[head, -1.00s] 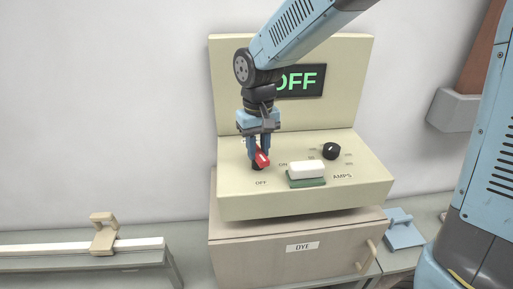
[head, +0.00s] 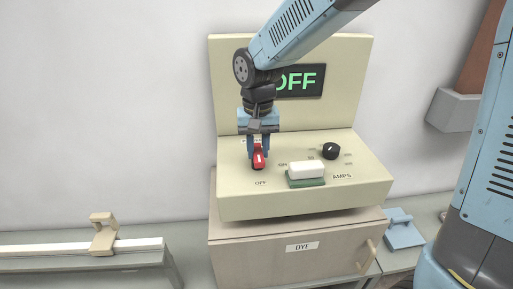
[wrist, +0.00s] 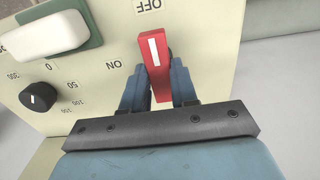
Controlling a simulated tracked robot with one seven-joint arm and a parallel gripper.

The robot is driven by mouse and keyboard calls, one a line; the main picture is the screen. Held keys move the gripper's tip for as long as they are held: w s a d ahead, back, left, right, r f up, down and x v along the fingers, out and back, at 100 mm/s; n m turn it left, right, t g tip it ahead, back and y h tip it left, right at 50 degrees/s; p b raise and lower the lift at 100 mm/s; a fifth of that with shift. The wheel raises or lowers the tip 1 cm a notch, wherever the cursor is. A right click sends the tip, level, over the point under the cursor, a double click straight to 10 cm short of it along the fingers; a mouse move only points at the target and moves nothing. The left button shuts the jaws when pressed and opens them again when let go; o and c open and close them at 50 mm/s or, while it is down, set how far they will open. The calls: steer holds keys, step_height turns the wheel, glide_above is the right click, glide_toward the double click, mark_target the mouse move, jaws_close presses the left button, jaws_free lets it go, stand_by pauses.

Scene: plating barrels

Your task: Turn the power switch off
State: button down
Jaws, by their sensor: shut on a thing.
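The power switch (head: 259,158) is a red lever with a white stripe on the cream control panel (head: 240,205). It points toward the printed OFF label, which also shows in the wrist view near the top. The display (head: 301,80) reads OFF in green letters, its left part hidden by my arm. My gripper (head: 259,150) comes down from above and is shut on the red switch. In the wrist view the switch (wrist: 154,52) stands between the two blue fingers of my gripper (wrist: 160,80).
Right of the switch sit a white block on a green base (head: 306,173) and a black AMPS knob (head: 331,151). Below is a cabinet labelled DYE (head: 270,246). A bench with a white rail (head: 50,248) stands at left. The wall at left is clear.

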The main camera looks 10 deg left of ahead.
mark_target(259, 152)
steer(key=shift+s, duration=0.1)
steer(key=c, duration=0.9)
jaws_free()
steer(key=shift+r, duration=0.15)
step_height(259, 152, up, 13)
steer(key=shift+r, duration=0.2)
steer(key=shift+d, duration=0.1)
steer(key=s+d+r+m+t, duration=0.1)
steer(key=s+d+r+t, duration=0.15)
steer(key=d, duration=1.45)
steer(key=s+d+f+t, duration=0.1)
steer(key=s+d, duration=0.2)
steer(key=d, duration=0.1)
steer(key=s+d+f+m+t, duration=0.1)
steer(key=s+d, duration=0.2)
steer(key=d, duration=0.1)
steer(key=s+d+f+t, duration=0.1)
steer(key=s+d, duration=0.2)
steer(key=d, duration=0.1)
steer(key=shift+d+m, duration=0.25)
steer(key=shift+m, duration=0.05)
